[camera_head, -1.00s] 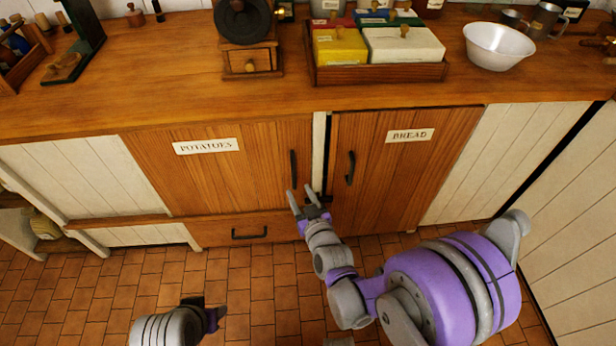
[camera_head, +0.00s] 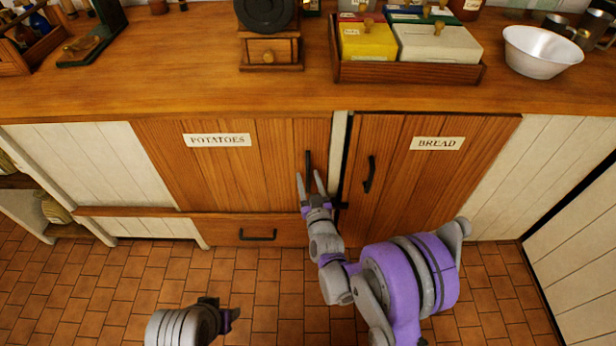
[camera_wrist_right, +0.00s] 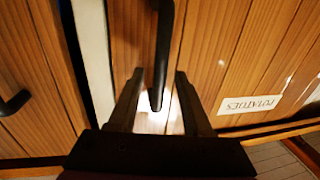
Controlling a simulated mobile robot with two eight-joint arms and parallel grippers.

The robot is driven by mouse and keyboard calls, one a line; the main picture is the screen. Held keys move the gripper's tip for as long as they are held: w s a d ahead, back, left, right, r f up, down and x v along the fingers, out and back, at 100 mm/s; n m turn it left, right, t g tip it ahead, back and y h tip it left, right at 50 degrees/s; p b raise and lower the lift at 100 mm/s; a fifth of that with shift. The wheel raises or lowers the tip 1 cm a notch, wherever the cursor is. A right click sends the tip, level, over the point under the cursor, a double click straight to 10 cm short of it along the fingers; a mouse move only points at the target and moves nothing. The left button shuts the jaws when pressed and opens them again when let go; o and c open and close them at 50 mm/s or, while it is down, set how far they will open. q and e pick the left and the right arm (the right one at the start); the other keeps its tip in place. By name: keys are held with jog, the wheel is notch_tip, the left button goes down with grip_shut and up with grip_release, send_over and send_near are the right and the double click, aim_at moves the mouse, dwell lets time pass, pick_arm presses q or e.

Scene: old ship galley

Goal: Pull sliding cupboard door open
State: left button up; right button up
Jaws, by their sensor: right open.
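The wooden door labelled POTATOES (camera_head: 235,170) is shut under the counter, with a dark vertical handle (camera_head: 308,163) near its right edge. To its right is the wooden door labelled BREAD (camera_head: 420,180), with its own dark handle (camera_head: 370,174). My right gripper (camera_head: 311,178) is open at the lower end of the POTATOES handle. In the right wrist view the handle (camera_wrist_right: 160,60) reaches down between the two open fingers (camera_wrist_right: 157,85), apparently touching neither. My left gripper (camera_head: 232,313) is low over the floor, well away from the doors; its fingers are too unclear to judge.
A drawer (camera_head: 240,231) with a dark handle sits below the POTATOES door. The counter (camera_head: 180,75) above holds a grinder (camera_head: 270,50), a wooden box tray (camera_head: 400,75) and a white bowl (camera_head: 540,50). The tiled floor (camera_head: 80,290) in front is clear.

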jog(key=shift+w+a, duration=0.1)
jog(key=shift+w, duration=0.55)
grip_shut()
dwell(1.0)
